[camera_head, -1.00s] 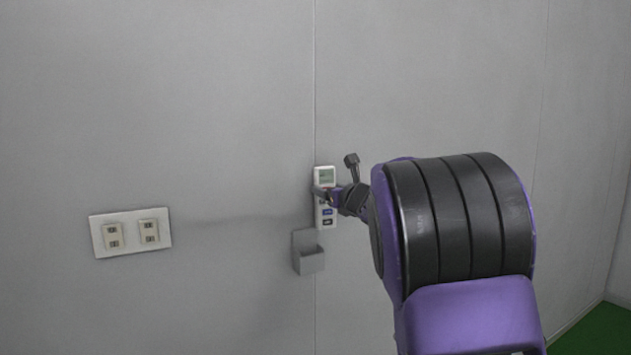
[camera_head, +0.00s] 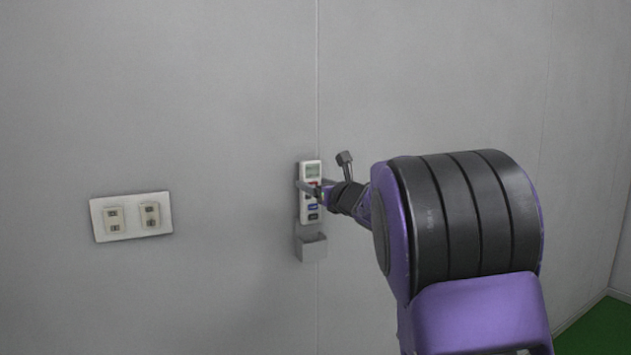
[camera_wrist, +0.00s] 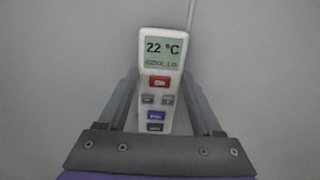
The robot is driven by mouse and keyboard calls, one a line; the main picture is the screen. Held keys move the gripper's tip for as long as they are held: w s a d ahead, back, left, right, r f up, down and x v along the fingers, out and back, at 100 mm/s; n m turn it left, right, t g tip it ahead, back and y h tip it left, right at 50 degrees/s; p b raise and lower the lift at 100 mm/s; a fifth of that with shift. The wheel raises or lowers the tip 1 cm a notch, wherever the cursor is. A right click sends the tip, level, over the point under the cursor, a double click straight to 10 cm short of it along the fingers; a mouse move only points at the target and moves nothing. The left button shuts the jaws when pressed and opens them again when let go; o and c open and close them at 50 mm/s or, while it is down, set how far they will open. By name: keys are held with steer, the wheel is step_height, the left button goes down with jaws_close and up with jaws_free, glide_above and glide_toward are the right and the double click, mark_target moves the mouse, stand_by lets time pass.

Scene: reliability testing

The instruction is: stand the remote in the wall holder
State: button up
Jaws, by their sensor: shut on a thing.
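The white remote (camera_head: 311,178) is upright, its screen at the top, in front of the grey wall. My gripper (camera_head: 316,186) is shut on its sides around the middle. The grey wall holder (camera_head: 311,249) is a small open-topped box with a back plate, directly below the remote. The remote's lower end is just above the holder's opening and overlaps its back plate in the picture; I cannot tell the depth between them. In the wrist view the remote (camera_wrist: 160,61) reads 22 °C and stands between my fingers (camera_wrist: 160,105). Its bottom end and the holder are hidden there.
A green floor patch (camera_head: 603,335) shows at the lower right.

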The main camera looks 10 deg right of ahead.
mark_target(314, 217)
steer(key=shift+f+b, duration=1.65)
steer(key=shift+f, duration=2.55)
steer(key=o, duration=1.6)
steer(key=shift+c, duration=0.2)
steer(key=v, duration=1.7)
steer(key=shift+s, duration=0.2)
